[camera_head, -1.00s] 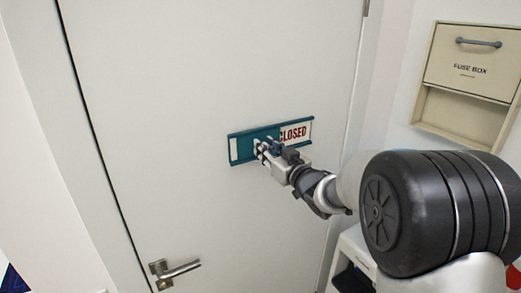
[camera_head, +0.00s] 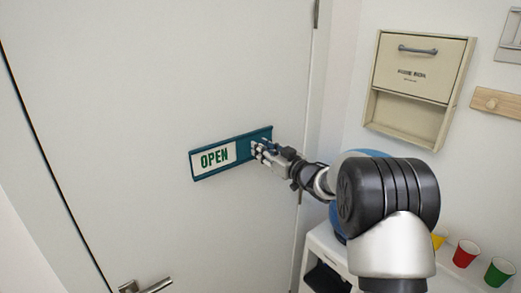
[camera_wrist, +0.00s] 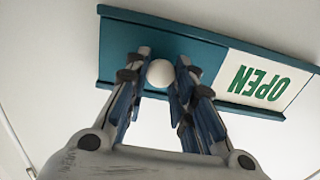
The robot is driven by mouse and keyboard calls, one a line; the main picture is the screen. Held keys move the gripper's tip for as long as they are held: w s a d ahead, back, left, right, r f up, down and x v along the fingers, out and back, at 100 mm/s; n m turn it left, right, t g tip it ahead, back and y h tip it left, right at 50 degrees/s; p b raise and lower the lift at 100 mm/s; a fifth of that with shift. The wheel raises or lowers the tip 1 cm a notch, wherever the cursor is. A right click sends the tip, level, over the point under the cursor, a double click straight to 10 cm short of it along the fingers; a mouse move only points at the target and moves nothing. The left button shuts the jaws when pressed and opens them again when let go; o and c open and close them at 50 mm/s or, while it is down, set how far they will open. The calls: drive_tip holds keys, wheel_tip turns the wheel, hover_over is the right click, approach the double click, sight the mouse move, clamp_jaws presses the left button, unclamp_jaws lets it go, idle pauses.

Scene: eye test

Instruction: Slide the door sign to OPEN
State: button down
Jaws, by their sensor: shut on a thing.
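The door sign (camera_head: 217,158) is a teal frame on the white door, with green OPEN showing on a white panel at its left end. A teal slider (camera_head: 262,134) covers its right part. In the wrist view the sign (camera_wrist: 262,83) appears upside down, and a round white knob (camera_wrist: 160,73) stands out from the slider. My gripper (camera_head: 259,149) is at the right end of the sign. In the wrist view its two fingers (camera_wrist: 160,88) are on both sides of the knob, shut on it. No CLOSED lettering is visible.
A beige fuse box (camera_head: 416,88) hangs on the wall to the right, beside a wooden wall strip (camera_head: 499,102). A white shelf unit (camera_head: 328,243) stands below, with a red cup (camera_head: 466,253) and a green cup (camera_head: 499,271). The door handle (camera_head: 146,287) is at lower left.

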drive_tip(key=c, duration=1.3)
unclamp_jaws()
drive_tip(key=shift+w+d, duration=0.15)
drive_tip(key=shift+d, duration=0.15)
drive_tip(key=shift+c, duration=0.2)
drive_tip(key=shift+a, duration=0.1)
drive_tip(key=v, duration=1.2)
